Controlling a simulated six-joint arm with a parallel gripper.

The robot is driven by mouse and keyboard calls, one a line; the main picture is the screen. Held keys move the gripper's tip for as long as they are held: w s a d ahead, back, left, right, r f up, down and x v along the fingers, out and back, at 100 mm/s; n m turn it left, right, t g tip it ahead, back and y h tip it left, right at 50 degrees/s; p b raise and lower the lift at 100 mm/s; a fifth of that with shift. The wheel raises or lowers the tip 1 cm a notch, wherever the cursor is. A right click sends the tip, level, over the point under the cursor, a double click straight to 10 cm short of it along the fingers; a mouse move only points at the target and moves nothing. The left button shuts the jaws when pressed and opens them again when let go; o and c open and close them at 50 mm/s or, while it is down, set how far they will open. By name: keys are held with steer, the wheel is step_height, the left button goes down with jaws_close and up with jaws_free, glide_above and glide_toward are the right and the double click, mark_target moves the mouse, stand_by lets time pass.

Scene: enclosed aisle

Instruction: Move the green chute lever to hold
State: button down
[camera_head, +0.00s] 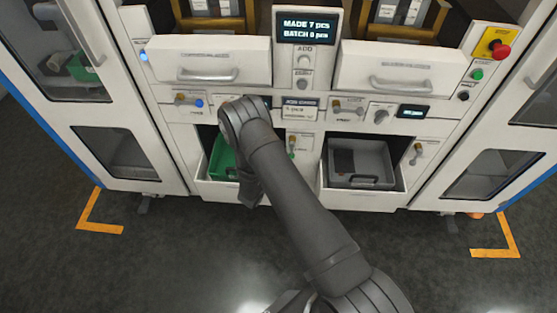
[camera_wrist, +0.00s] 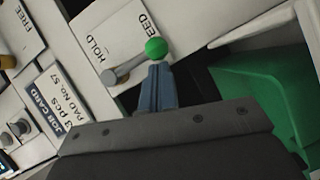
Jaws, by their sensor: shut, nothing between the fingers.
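The green chute lever shows in the wrist view as a round green knob (camera_wrist: 156,47) on a grey metal shaft that runs down-left to its pivot. It sits by a white label plate (camera_wrist: 112,38) marked HOLD and FEED; the knob lies nearer the word FEED. My gripper (camera_wrist: 157,68) is shut and empty, with its fingertips just below the knob in the picture. I cannot tell whether they touch it. In the head view, the green lever (camera_head: 291,143) stands just right of my arm, and my fingers are hidden by the wrist.
A green bin (camera_wrist: 238,85) lies close on the right in the wrist view. A grey bin (camera_head: 386,157) stands right of the arm in the head view. Other levers and knobs line the panel above. A job card (camera_wrist: 48,95) is at left in the wrist view.

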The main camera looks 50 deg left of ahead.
stand_by(0.3)
steer(key=shift+w+d+f+n+t, duration=0.2)
steer(key=shift+n+t, duration=0.25)
steer(key=shift+n, duration=0.2)
steer(key=shift+w+d+f+n+t, duration=0.1)
steer(key=shift+w+d+n+t, duration=0.05)
steer(key=shift+n+t, duration=0.4)
steer(key=w+d+r+n, duration=0.1)
steer(key=w+d+r, duration=0.1)
steer(key=w+d, duration=0.3)
steer(key=shift+w+d+n, duration=0.25)
steer(key=shift+n, duration=0.05)
steer(key=v, duration=1.7)
steer(key=shift+s+d+f, duration=0.2)
steer(key=shift+f, duration=0.1)
steer(key=shift+w, duration=0.1)
